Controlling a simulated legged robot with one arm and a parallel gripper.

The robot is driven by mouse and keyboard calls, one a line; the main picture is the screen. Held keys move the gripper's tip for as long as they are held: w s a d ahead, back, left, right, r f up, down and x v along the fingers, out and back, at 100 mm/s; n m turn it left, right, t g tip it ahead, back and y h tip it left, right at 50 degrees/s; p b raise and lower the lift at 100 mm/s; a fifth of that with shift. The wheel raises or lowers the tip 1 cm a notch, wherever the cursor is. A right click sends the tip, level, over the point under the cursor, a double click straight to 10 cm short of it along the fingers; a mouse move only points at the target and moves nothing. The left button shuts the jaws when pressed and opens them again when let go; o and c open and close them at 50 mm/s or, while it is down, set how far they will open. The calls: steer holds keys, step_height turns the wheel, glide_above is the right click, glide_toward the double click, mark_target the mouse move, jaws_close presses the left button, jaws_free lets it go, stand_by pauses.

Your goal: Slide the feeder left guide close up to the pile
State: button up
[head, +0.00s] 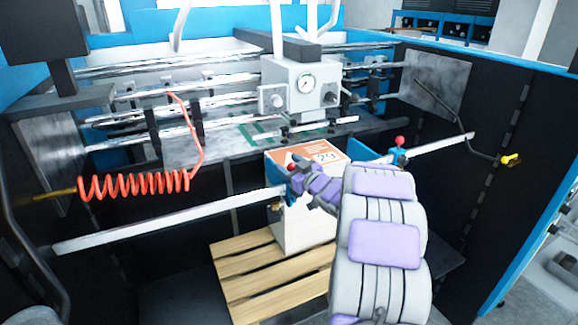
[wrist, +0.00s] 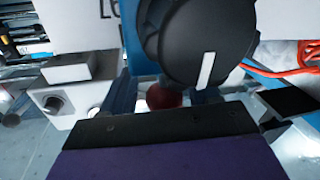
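The left guide (head: 273,174) is a blue plate with a red ball knob (head: 291,167) on the long white rail, at the left front edge of the pile (head: 298,228). The pile is a white stack with an orange and white top sheet. I cannot tell whether guide and pile touch. My gripper (head: 297,182) is at the left guide's knob. In the wrist view, the red knob (wrist: 164,96) lies between my two dark fingers; whether they press on it is not clear. A dark round part hides some of the guide there.
The right guide (head: 397,155), also with a red knob, stands on the rail right of the pile. The pile rests on a wooden pallet (head: 235,268). A white box with a gauge (head: 300,85) hangs above. A coiled red hose (head: 135,184) is at left. The rail (head: 170,222) is clear further left.

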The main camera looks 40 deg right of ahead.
steer(key=s+p, duration=0.2)
steer(key=s, duration=1.5)
steer(key=shift+s+a+p, duration=0.15)
steer(key=shift+a+p, duration=0.15)
steer(key=shift+p, duration=0.05)
steer(key=s+a+f+m+g+h, duration=0.2)
steer(key=s+a+g, duration=0.4)
steer(key=a, duration=0.5)
steer(key=s+a+f+m+g+h, duration=0.15)
steer(key=s+a+g, duration=0.25)
steer(key=a+g, duration=0.55)
steer(key=s+a+n+g+y, duration=0.1)
steer(key=s+a+g+y, duration=0.3)
steer(key=s+a, duration=1.2)
steer(key=shift+s+a+n, duration=0.15)
steer(key=shift+s+n, duration=0.1)
steer(key=shift+n, duration=0.1)
